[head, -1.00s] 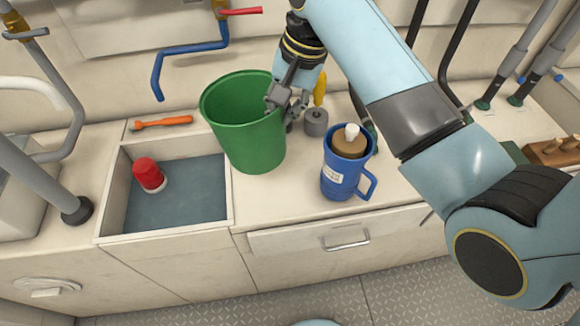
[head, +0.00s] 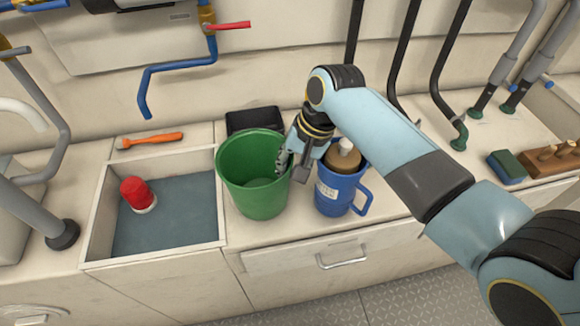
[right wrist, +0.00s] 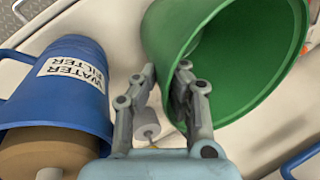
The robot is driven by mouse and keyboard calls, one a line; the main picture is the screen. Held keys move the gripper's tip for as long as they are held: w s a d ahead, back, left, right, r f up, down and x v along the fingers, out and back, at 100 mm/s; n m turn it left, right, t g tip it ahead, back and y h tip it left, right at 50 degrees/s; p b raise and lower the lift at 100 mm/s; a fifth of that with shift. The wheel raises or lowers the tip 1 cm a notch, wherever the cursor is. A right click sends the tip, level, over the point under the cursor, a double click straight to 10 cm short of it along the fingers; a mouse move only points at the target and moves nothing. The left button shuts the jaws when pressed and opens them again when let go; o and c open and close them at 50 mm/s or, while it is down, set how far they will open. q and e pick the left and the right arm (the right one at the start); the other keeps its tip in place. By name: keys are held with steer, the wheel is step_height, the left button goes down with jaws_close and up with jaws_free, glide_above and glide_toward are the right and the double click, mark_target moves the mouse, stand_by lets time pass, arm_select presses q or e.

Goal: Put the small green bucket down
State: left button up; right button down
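The small green bucket (head: 258,192) is upright, between the sink and the blue jug. Its base is at the countertop; I cannot tell for sure if it touches. My right gripper (head: 290,163) straddles the bucket's right rim, one finger inside and one outside. In the right wrist view the fingers (right wrist: 166,75) close in on the wall of the bucket (right wrist: 215,60), which appears pinched between the tips. My left gripper is not in view.
The blue jug (head: 335,192), labelled water filter, stands close right of the bucket, with a brown-topped item in it. The sink (head: 190,210) with a red item (head: 135,191) is at left. A black box (head: 252,119) is behind the bucket. A green-blue sponge (head: 506,167) lies at right.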

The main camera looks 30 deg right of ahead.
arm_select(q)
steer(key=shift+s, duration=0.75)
arm_select(e)
steer(key=c, duration=1.5)
jaws_free()
arm_select(q)
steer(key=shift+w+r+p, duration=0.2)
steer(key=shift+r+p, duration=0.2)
steer(key=shift+p, duration=0.05)
arm_select(e)
steer(key=v, duration=1.2)
